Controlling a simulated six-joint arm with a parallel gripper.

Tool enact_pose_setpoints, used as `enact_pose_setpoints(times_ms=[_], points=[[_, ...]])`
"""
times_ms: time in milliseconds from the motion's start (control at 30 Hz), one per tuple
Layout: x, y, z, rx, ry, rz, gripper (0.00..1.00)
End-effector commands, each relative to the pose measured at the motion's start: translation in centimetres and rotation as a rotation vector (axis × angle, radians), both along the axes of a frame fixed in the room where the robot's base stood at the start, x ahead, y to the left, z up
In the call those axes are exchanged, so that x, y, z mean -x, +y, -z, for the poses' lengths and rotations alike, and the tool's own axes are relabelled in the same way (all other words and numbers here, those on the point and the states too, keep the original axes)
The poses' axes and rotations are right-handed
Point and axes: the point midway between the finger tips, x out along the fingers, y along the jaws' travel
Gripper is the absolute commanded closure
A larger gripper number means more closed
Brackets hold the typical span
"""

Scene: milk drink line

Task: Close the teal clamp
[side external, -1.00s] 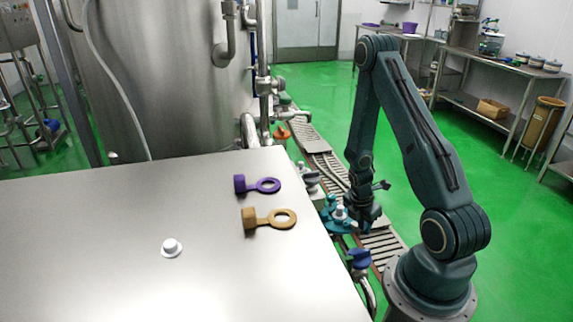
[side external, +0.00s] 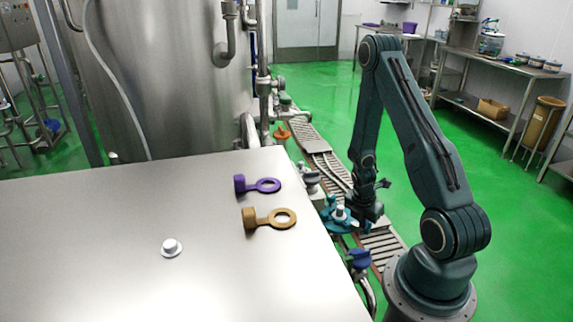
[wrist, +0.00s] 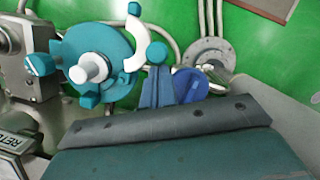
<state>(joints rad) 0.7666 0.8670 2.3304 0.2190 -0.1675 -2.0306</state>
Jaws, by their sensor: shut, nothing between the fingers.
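The teal clamp (side external: 335,226) sits just past the right edge of the steel table in the side view. In the wrist view the teal clamp (wrist: 107,42) is a round body with a white stub (wrist: 91,69) at its middle. A white curved piece (wrist: 138,45) and a teal ball (wrist: 157,52) show at its right side. My gripper (wrist: 154,86) is shut and empty, its fingertips close below the teal ball; I cannot tell whether they touch. In the side view my gripper (side external: 358,209) is low beside the clamp, its tips partly hidden.
A blue handle (wrist: 190,85) is close right of my fingers; it also shows below the clamp in the side view (side external: 359,259). A purple ring piece (side external: 258,185), a tan ring piece (side external: 270,218) and a white cap (side external: 171,246) lie on the steel table (side external: 90,230). Pipes surround the clamp.

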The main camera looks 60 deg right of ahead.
Motion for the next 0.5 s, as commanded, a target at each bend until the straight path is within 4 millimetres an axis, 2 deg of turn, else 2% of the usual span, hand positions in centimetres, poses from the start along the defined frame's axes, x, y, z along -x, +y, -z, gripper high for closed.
enact_pose_setpoints(times_ms=[400,500], points=[[0.3,-1.2,0.0,0.001,-0.001,-0.178,1.00],[0.3,-1.8,0.0,0.001,0.000,-0.174,1.00]])
